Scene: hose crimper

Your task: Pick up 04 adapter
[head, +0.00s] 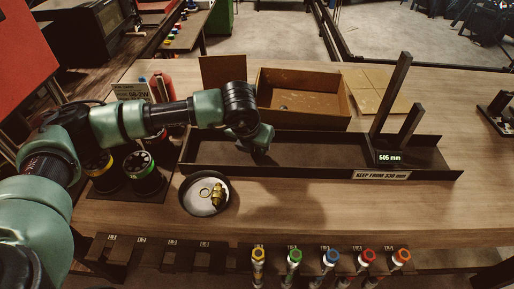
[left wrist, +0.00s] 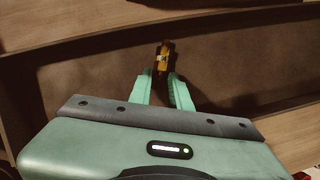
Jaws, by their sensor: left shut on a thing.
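My left gripper (head: 262,143) is low over the long dark tray (head: 320,145), left of its middle. In the left wrist view its two green fingers (left wrist: 161,82) are closed around a small brass-coloured adapter (left wrist: 162,56) with a pale band, which sticks out past the fingertips. The head view does not show this piece, as the gripper hides it. I cannot read a number on it. Another brass fitting (head: 217,194) lies in a round dish (head: 186,207) in front of the tray. My right gripper is in neither view.
An open cardboard box (head: 333,103) stands behind the tray. Two dark uprights and a 505 mm display (head: 390,157) are at the tray's right end. Colour-ringed cylinders (head: 143,172) stand at left. Several colour-topped tools (head: 331,258) hang along the front edge. The right front tabletop is clear.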

